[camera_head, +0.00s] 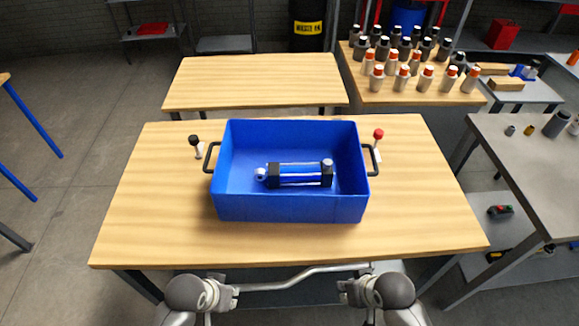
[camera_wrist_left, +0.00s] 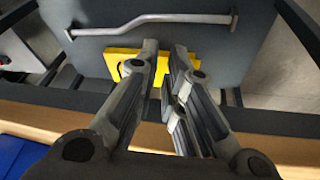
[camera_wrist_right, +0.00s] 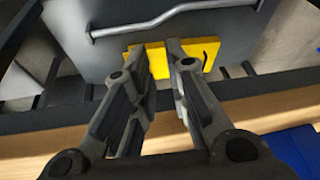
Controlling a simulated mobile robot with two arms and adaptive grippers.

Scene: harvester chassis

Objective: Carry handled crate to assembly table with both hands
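The blue handled crate (camera_head: 290,208) stands upright on the near wooden table (camera_head: 160,225). It has a dark handle on its left side (camera_head: 210,157) and one on its right side (camera_head: 373,159). In the left wrist view (camera_wrist_left: 166,48) and right wrist view (camera_wrist_right: 166,45), each gripper is open with nothing between the fingers. Blue crate corners show in both wrist views (camera_wrist_left: 18,155) (camera_wrist_right: 297,150).
Behind is an empty wooden table (camera_head: 255,80). A table with several bottles (camera_head: 425,82) is at back right; a grey bench (camera_head: 530,150) is at right. Open floor (camera_head: 70,180) lies left.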

